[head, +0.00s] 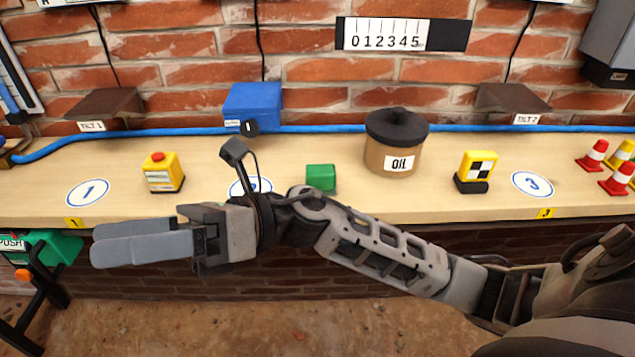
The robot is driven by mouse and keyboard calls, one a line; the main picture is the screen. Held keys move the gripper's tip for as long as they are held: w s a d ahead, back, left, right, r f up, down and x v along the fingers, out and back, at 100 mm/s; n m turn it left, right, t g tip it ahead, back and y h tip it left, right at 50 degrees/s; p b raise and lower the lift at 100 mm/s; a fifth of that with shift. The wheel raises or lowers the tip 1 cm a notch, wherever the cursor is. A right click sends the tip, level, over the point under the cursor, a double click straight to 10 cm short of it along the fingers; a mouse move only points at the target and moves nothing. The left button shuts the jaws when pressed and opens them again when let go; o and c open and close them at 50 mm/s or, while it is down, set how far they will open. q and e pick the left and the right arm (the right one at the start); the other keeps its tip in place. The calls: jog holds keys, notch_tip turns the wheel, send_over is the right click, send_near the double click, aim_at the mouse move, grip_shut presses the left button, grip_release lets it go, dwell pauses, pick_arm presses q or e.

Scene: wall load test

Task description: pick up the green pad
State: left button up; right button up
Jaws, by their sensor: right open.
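A small green block (320,178) sits on the wooden shelf (350,205), right of the round number 2 mark; it is a candidate for the green pad. A larger green piece (58,247) with a PUSH label is at the lower left, below the shelf, by a black frame; I cannot tell which is meant. My right gripper (135,243) is open, pointing left in front of the shelf's edge, apart from the small block. Nothing shows between its fingers. My right arm partly hides the number 2 mark. My left gripper is not in view.
A blue box (252,103) is on the brick wall. A blue hose (300,129) runs along the back.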

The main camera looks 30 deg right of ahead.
notch_tip(320, 180, down, 2)
jog(key=s+n+g+h, duration=0.2)
jog(key=n+g+h, duration=0.3)
jog(key=n, duration=0.4)
jog(key=n+t+h+b, duration=0.2)
jog(key=n+t+h, duration=0.7)
jog(key=h, duration=1)
send_near(321, 170)
notch_tip(321, 170, up, 4)
jog(key=a+n+g, duration=0.1)
jog(key=a, duration=0.1)
jog(key=x, duration=0.3)
jog(key=b+x, duration=0.1)
jog(key=x, duration=0.2)
jog(key=d+x, duration=0.1)
jog(key=x, duration=0.2)
jog(key=shift+s+d+f+b, duration=0.15)
jog(key=shift+s+f+b, duration=0.1)
jog(key=shift+b, duration=0.1)
jog(key=shift+x, duration=3)
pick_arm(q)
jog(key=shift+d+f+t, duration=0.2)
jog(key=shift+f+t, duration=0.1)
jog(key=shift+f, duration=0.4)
pick_arm(e)
jog(key=shift+r, duration=0.1)
jog(key=c, duration=1.1)
